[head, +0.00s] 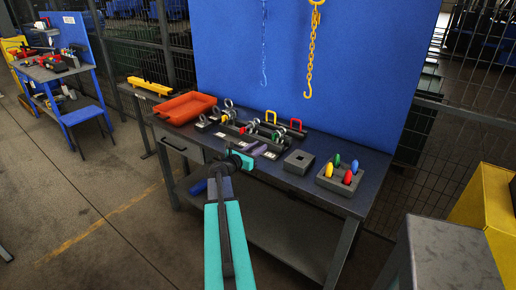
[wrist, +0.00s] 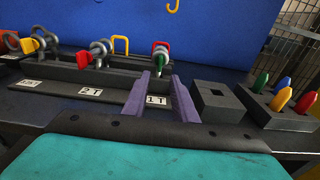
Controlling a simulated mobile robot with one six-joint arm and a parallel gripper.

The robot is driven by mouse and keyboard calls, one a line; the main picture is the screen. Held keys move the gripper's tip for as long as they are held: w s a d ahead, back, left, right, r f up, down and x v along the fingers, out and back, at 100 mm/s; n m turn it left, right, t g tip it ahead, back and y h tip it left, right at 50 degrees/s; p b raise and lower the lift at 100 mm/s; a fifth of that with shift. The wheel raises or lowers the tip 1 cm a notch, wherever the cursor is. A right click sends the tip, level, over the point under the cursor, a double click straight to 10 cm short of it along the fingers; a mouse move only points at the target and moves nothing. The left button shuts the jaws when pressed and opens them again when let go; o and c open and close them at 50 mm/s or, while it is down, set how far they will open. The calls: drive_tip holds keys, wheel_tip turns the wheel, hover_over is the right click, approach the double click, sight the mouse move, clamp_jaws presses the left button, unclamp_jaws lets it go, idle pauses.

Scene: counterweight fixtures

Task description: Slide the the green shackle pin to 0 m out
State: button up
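Green also shows at this place in the head view (head: 277,134). My gripper (wrist: 162,78) has two purple fingers set apart with nothing between them. It points at the shackle from the front, above the 1T label (wrist: 157,100). In the head view my gripper (head: 256,148) is at the bench's front side, close to the fixtures.
Other shackles (wrist: 100,50) on dark rails stand left of the fingers, by a 2T label (wrist: 91,91). A grey block with a square hole (head: 299,161) and a holder with coloured pegs (head: 326,183) stand right. An orange tray (head: 184,108) lies left. A blue panel (head: 360,70) rises behind.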

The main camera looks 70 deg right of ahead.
sight(274, 137)
drive_tip(key=shift+d, duration=0.15)
drive_tip(key=shift+x, duration=5.1)
drive_tip(key=c, duration=0.5)
drive_tip(key=o, duration=0.6)
